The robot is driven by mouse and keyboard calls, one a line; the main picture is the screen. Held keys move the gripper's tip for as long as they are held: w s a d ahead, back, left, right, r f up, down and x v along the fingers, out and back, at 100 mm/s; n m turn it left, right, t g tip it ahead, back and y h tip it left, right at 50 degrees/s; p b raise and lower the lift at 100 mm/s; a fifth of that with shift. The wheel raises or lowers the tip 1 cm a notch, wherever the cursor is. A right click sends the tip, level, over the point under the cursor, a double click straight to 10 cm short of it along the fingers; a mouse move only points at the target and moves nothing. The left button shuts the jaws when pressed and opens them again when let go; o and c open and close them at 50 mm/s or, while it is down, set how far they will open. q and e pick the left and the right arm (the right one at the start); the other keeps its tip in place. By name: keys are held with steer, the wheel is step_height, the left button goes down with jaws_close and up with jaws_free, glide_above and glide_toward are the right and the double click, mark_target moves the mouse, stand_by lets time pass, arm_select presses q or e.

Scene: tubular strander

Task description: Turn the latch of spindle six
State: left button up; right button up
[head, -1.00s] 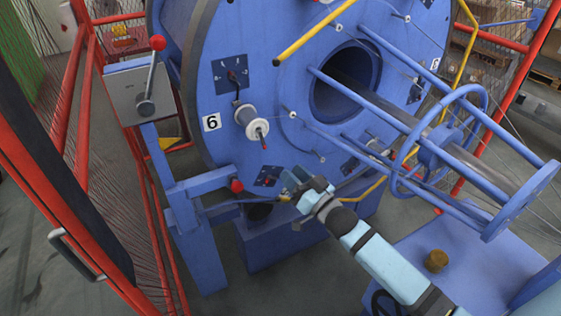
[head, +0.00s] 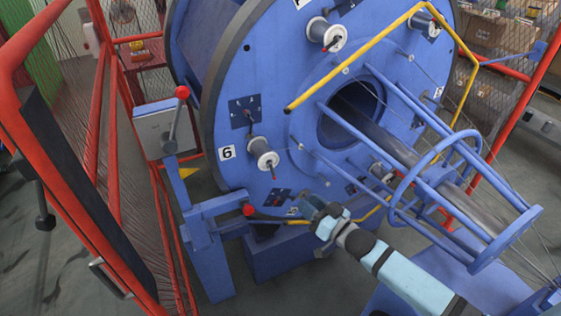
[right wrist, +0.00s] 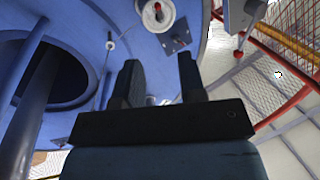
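Spindle six (head: 262,152) is a pale spool with a red-tipped pin on the blue drum face, beside the white label 6 (head: 227,153). A small red piece shows at its outer end; its exact turn is too small to tell. My right gripper (head: 312,206) is below and right of this spindle in the head view, near the drum's lower edge, apart from the spindle. In the right wrist view my gripper (right wrist: 159,76) has its two dark fingers apart with nothing between them. A spool with a red centre (right wrist: 157,14) shows beyond them, its number not visible. My left gripper is not in view.
A yellow bent bar (head: 355,60) crosses the drum face. Blue guide rods and a ring (head: 440,180) stand out right of the central hole (head: 350,112). A grey box (head: 158,130) with a red-knobbed lever (head: 182,92) and red fencing (head: 95,170) stand left.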

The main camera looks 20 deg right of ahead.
mark_target(275, 176)
steer(key=shift+g, duration=0.3)
steer(key=p+x, duration=0.1)
steer(key=x, duration=0.3)
steer(key=p+x, duration=0.1)
steer(key=x, duration=0.3)
steer(key=p+x, duration=0.1)
steer(key=x, duration=0.4)
steer(key=shift+w+r, duration=0.1)
steer(key=shift+r, duration=0.2)
jaws_close()
